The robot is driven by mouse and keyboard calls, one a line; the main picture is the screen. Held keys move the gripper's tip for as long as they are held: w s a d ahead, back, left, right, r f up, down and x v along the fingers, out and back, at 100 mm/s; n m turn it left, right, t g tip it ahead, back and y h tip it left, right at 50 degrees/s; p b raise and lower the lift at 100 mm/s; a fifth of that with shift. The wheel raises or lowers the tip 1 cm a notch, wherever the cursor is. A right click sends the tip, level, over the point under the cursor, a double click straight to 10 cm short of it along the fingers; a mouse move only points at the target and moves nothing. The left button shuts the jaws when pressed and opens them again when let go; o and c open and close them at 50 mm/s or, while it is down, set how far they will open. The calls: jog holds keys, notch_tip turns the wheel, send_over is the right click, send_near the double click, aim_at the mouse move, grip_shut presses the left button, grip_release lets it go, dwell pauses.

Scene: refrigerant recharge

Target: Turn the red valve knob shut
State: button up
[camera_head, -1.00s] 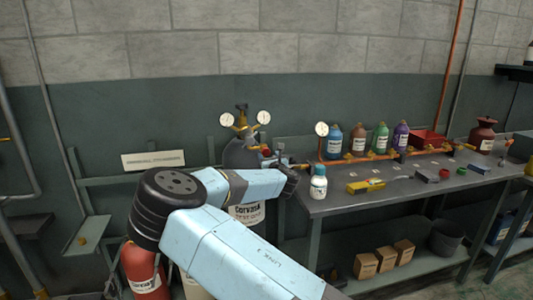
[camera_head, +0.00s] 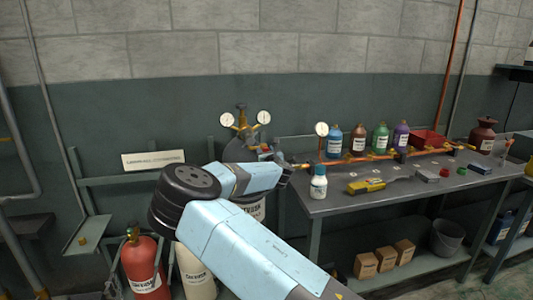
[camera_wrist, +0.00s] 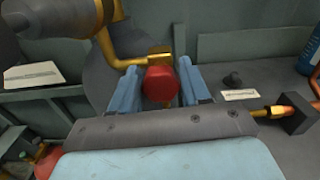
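The red valve knob (camera_wrist: 160,86) is in the middle of the wrist view, in front of a brass fitting with a bent brass pipe. My gripper (camera_wrist: 160,92) has its two blue fingers apart, one on each side of the knob. The knob lies between them; whether either finger touches it is hard to tell. In the head view my gripper (camera_head: 284,172) is at the left end of the workbench, below and right of the twin-gauge regulator (camera_head: 241,120). There the knob is too small and partly covered to make out clearly.
The workbench (camera_head: 325,206) holds a white bottle (camera_head: 318,183), a yellow tool (camera_head: 366,185) and a copper manifold with several coloured bottles behind. A red cylinder (camera_head: 146,268) and a cream cylinder (camera_head: 196,275) stand below my arm. A grey-green wall is close behind.

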jog(key=c, duration=0.7)
